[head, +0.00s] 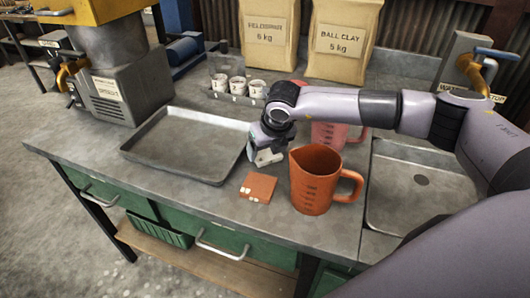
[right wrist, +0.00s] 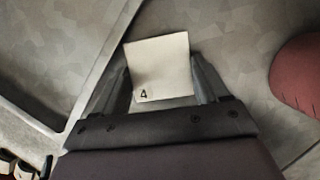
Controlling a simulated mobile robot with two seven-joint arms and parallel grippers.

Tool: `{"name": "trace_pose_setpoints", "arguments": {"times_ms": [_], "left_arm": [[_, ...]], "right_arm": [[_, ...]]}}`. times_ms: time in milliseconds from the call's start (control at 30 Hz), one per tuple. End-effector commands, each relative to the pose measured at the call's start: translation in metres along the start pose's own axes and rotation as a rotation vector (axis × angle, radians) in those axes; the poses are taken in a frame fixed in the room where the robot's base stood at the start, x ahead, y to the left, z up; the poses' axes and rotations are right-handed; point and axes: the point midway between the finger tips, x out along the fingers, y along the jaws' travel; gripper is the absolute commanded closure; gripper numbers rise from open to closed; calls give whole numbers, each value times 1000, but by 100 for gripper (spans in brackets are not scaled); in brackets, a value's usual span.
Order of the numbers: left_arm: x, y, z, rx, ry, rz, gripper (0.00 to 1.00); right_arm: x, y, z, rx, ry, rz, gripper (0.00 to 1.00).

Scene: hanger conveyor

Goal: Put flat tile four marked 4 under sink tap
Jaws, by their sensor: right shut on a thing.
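The flat tile marked 4 (right wrist: 160,72) is a pale square, held between the fingers of my right gripper (right wrist: 160,90). In the head view the right gripper (head: 266,150) is shut on the tile (head: 266,158), above the bench between the metal tray and the orange jug. The tile looks tilted there, and my gripper partly hides it. The sink basin (head: 400,210) is set in the bench on the right, beyond the jug. The brass sink tap (head: 475,72) with a blue-grey handle stands at its back right. My left gripper is out of view.
An orange jug (head: 315,182) stands between my right gripper and the sink. A pink jug (head: 325,133) is behind it, partly hidden by my arm. A terracotta tile (head: 258,187) lies on the bench. An empty metal tray (head: 185,148) is left; bags (head: 342,40) stand behind.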

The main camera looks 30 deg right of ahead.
Motion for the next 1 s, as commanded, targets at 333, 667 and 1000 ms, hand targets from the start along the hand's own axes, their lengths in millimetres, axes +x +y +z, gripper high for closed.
{"name": "trace_pose_setpoints", "arguments": {"times_ms": [333, 667, 1000], "left_arm": [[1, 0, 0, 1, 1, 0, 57], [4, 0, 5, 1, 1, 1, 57], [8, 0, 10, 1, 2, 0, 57]], "right_arm": [[-9, 0, 5, 1, -3, 1, 66], [-63, 1, 28, 1, -7, 3, 66], [-142, 1, 60, 0, -5, 2, 66]]}}
